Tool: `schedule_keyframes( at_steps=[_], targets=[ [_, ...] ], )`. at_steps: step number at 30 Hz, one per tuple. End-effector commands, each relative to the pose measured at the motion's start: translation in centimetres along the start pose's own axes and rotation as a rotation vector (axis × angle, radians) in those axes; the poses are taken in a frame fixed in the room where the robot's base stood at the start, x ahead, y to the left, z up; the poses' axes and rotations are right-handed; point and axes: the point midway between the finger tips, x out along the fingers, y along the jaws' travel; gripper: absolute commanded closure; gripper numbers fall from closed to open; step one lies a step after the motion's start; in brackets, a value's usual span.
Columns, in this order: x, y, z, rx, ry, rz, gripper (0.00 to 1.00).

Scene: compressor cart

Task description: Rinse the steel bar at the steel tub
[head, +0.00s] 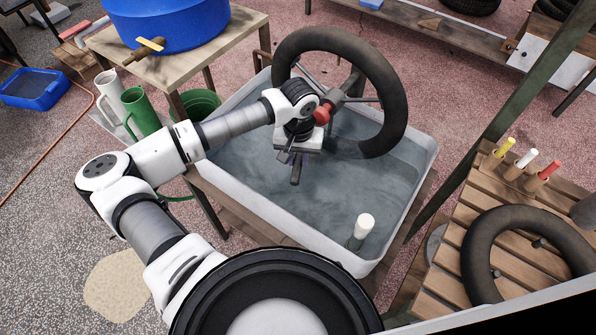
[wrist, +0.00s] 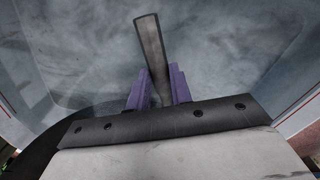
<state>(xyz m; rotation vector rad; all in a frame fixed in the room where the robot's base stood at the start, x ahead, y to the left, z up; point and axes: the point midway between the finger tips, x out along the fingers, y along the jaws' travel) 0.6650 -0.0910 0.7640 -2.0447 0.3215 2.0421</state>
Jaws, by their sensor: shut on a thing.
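My gripper (wrist: 158,88) is shut on the steel bar (wrist: 151,42), a plain dark grey bar gripped between purple fingers. In the head view the bar (head: 296,174) hangs below my gripper (head: 292,156), over the middle of a pale grey tub (head: 243,209) of water, which I take for the steel tub. The bar points down toward the water (head: 300,215). I cannot tell whether its tip touches the surface. The wrist view also shows the water (wrist: 235,50) beyond the bar. My gripper hides the bar's upper end.
A black tyre (head: 392,85) on a stand dips into the tub's far side, close beside my gripper. A white cylinder (head: 364,226) stands in the near right corner. A blue drum with a brass tap (head: 148,47) is on a table behind left. A slatted bench (head: 455,245) is at right.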

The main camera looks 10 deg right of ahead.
Motion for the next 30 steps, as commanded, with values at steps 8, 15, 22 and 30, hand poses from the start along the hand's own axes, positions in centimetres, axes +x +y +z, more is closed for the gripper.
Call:
schedule_keyframes(
  at_steps=[8, 15, 22, 30],
  targets=[
    [-2.5, -0.1, -0.1, 0.0, 0.002, -0.001, 1.0],
    [-4.4, -0.1, 0.0, 0.001, 0.001, -0.001, 1.0],
    [-6.2, -0.1, 0.0, 0.001, 0.001, -0.001, 1.0],
    [-6.7, -0.1, 0.0, 0.0, 0.0, 0.0, 1.0]
  ],
)
